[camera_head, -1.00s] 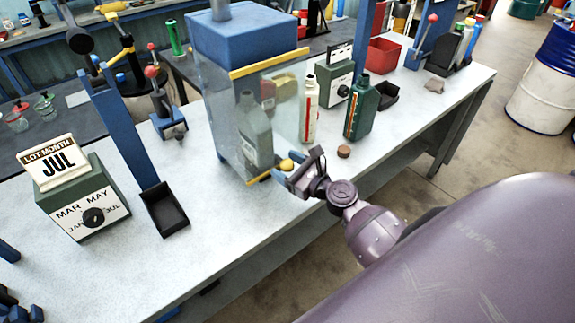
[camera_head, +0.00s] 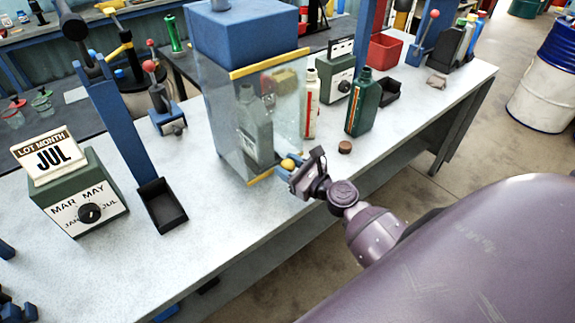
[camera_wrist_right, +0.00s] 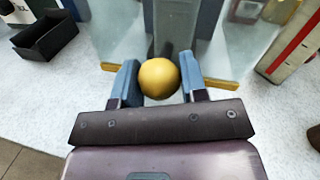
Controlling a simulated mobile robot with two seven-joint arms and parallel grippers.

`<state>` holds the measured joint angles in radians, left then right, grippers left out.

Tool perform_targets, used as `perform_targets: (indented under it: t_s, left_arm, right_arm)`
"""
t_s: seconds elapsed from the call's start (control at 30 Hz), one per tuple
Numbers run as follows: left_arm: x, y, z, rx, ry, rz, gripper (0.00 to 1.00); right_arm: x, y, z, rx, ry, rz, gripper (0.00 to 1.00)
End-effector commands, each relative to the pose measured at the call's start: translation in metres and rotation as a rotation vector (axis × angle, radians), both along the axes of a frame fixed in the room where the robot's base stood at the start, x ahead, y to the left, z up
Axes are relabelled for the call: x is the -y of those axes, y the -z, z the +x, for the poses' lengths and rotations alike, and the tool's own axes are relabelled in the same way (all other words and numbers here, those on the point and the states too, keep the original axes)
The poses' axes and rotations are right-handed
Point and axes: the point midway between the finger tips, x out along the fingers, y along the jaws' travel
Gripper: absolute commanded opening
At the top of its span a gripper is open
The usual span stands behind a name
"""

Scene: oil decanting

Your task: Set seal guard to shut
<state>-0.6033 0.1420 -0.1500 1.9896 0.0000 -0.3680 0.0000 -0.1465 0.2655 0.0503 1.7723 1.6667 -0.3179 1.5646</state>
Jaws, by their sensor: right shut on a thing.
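The seal guard (camera_head: 285,105) is a clear panel with yellow edge strips on the blue sealing machine (camera_head: 243,30). A grey bottle (camera_head: 254,125) stands behind clear panelling. A round yellow knob (camera_head: 288,164) is low at the guard; it shows large in the right wrist view (camera_wrist_right: 159,78). My right gripper (camera_head: 284,169) is shut on this knob, with one blue finger on each side in the wrist view (camera_wrist_right: 158,82). I cannot tell whether the guard is fully shut. My left gripper is not in view.
A white bottle with a red label (camera_head: 310,105) and a green bottle (camera_head: 360,103) stand right of the machine. A brown cap (camera_head: 345,147) lies near the bench edge. A black tray (camera_head: 163,210) and a month dial box (camera_head: 80,195) are left. The front bench (camera_head: 225,215) is clear.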

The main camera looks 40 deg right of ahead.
Motion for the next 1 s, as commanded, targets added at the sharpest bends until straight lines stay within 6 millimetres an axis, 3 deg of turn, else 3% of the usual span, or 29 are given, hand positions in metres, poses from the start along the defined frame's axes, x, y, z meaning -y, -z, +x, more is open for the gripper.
perform_targets:
  t_s: [0.03,0.17,0.5,0.53,0.67,1.0]
  left_arm:
    - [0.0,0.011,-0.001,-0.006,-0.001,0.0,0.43]
    - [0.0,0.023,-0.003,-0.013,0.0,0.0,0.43]
    - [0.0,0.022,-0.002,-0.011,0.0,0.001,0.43]
    - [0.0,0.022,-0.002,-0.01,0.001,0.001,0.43]
    - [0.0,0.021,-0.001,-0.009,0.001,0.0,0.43]
    - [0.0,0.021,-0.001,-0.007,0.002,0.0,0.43]
  right_arm:
    - [0.0,0.013,-0.001,-0.005,0.0,0.001,0.0]
    - [0.0,0.024,-0.001,-0.008,0.0,0.001,0.0]
    - [0.0,0.026,-0.002,-0.011,0.0,0.0,0.0]
    - [0.0,0.027,-0.002,-0.012,0.0,0.0,0.41]
    - [0.0,0.026,-0.001,-0.01,0.0,0.0,0.61]
    - [0.001,0.023,-0.002,-0.005,0.0,0.001,0.64]
